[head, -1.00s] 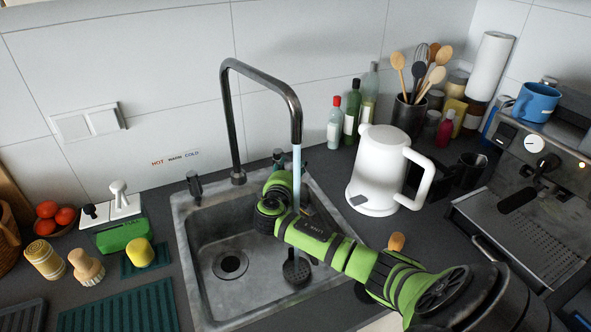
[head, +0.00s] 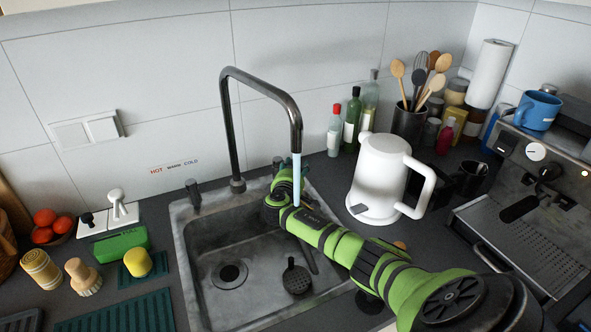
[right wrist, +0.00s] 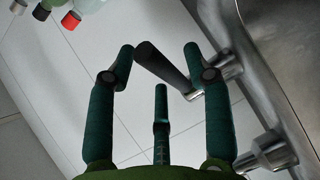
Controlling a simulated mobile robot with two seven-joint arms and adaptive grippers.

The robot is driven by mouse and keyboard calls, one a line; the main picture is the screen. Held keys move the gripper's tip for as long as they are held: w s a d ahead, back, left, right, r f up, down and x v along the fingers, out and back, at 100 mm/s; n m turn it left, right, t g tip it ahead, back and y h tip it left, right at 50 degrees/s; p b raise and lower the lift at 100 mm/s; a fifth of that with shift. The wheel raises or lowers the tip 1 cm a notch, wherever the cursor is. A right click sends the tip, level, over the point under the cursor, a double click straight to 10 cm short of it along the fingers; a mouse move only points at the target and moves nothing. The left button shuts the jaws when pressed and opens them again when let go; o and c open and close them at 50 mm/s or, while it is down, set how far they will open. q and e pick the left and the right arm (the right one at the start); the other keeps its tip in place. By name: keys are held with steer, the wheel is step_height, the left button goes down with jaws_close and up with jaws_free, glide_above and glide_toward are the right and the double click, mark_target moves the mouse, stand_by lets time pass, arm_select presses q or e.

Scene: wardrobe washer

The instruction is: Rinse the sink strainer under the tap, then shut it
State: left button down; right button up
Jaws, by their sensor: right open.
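The dark, perforated sink strainer (head: 296,279) lies in the sink (head: 215,245), to the right of the drain. Water (head: 297,180) runs from the tall curved tap (head: 262,82). The stream meets my right arm in the head view, and I cannot see it below the arm. My right gripper (right wrist: 160,65) is open at the back right of the sink. In the right wrist view, its green fingers are spread around a dark lever (right wrist: 162,68) on a metal stem. I cannot tell whether they touch it. My left gripper is out of view.
A white kettle (head: 380,180) stands right of the sink, close to my arm. Bottles (head: 352,118) and a utensil pot (head: 409,122) stand behind it. A coffee machine (head: 535,215) is at the right. Brushes and a yellow sponge (head: 138,262) are at the left.

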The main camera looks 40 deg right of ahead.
jaws_close()
steer(key=shift+a+f+g+b, duration=0.2)
steer(key=shift+g+b, duration=0.1)
steer(key=shift+b, duration=0.15)
steer(key=shift+w+a+r+m+g+h+b, duration=0.15)
steer(key=shift+a+m+g+h+b, duration=0.4)
steer(key=shift+m+g+b, duration=1.2)
steer(key=shift+w+a+f+m+g+h+b, duration=0.1)
steer(key=shift+a+m+g+h+b, duration=0.5)
steer(key=shift+b, duration=2.4)
steer(key=shift+w+a+r+m+g+h+b, duration=0.15)
steer(key=shift+a+m+g+h+b, duration=0.45)
steer(key=shift+g+b, duration=1.3)
steer(key=shift+a+m+t+y+b, duration=0.1)
steer(key=shift+m+t+y+b, duration=0.15)
steer(key=shift+t+y+b, duration=0.15)
